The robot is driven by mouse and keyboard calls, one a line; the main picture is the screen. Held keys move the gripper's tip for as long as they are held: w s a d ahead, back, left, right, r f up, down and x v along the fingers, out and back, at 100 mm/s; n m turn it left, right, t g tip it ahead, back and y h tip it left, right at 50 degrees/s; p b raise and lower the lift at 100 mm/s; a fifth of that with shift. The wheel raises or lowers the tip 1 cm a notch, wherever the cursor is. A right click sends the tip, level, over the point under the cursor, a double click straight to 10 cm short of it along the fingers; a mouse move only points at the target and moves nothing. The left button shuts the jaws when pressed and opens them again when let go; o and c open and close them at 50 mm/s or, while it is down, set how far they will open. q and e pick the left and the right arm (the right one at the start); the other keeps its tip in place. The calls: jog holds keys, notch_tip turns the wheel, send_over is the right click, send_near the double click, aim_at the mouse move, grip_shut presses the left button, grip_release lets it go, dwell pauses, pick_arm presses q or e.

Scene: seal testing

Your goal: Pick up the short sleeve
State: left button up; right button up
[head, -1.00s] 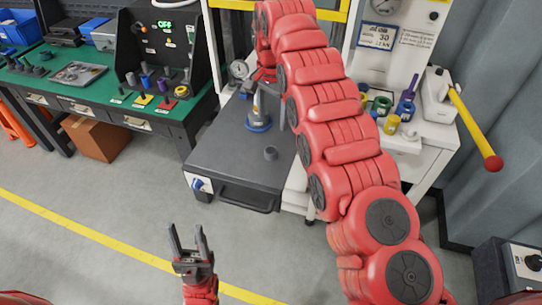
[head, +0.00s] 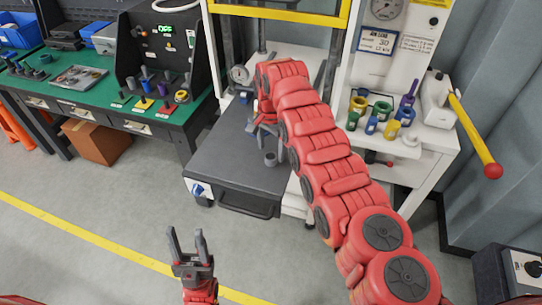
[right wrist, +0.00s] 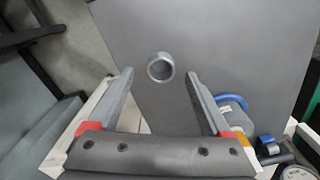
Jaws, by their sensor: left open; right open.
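A short grey sleeve (head: 270,158) stands upright on the dark grey plate (head: 225,165) in the head view. Its open round top shows in the right wrist view (right wrist: 160,68). My right gripper (head: 266,135) is open and close to the sleeve, over the plate. In the right wrist view, my right gripper (right wrist: 160,82) has its fingertips either side of the sleeve in the picture. I cannot tell whether the tips are down at its height. My left gripper (head: 189,240) is open and empty, above the floor, away from the plate.
A blue-ringed part (right wrist: 230,102) is near the right finger. Several coloured rings and cylinders (head: 382,108) stand on the white bench at right, with a yellow lever (head: 474,135) beyond. A green workbench (head: 75,80) stands at left. The plate's front is bare.

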aim_at(271, 154)
jog(key=shift+w+f, duration=0.15)
jog(key=shift+f, duration=1.4)
grip_shut()
